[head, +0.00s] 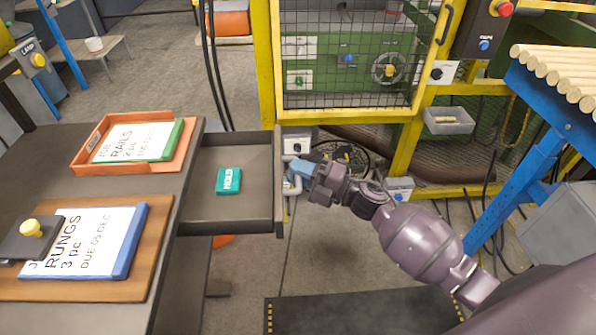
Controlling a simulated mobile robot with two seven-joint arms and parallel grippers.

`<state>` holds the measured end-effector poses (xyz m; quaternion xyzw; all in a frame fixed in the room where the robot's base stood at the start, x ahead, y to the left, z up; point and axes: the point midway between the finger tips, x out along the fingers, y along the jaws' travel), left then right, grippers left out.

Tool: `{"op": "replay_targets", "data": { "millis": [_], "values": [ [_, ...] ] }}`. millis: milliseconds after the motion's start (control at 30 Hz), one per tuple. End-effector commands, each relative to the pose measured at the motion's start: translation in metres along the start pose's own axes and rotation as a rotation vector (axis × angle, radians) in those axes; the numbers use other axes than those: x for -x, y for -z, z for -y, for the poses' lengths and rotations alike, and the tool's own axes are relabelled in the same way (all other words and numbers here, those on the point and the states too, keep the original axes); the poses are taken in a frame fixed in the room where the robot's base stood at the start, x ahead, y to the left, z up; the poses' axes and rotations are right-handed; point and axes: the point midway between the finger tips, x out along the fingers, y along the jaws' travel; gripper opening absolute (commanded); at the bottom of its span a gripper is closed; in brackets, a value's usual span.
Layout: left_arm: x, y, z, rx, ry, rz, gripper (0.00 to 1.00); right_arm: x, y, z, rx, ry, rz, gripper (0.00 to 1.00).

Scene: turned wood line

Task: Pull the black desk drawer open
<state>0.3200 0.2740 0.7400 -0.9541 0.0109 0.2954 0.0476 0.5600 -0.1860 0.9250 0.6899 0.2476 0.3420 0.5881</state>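The black desk drawer (232,208) stands pulled out from the right side of the dark desk (172,235), its inside showing. A teal box marked HOLD (229,181) lies in it. My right gripper (294,180) is at the outer face of the drawer front (280,185), where a pale handle-like piece partly shows. The fingers are small and partly hidden there, so I cannot tell whether they are closed on the handle. My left gripper is not in view.
A yellow-framed machine cage (265,60) stands behind. A blue-legged rack (520,190) stands at right.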

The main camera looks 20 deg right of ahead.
Motion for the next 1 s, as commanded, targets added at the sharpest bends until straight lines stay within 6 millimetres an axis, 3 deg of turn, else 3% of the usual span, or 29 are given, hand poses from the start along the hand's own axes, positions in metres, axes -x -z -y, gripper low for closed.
{"op": "replay_targets", "data": {
  "millis": [600, 1000],
  "values": [
    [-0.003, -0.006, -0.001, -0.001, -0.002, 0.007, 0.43, 0.093, 0.0, 0.002, -0.001, 0.003, 0.002, 0.24],
    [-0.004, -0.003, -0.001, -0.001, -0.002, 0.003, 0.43, 0.107, 0.0, 0.0, 0.0, 0.001, 0.0, 0.24]
  ]
}}
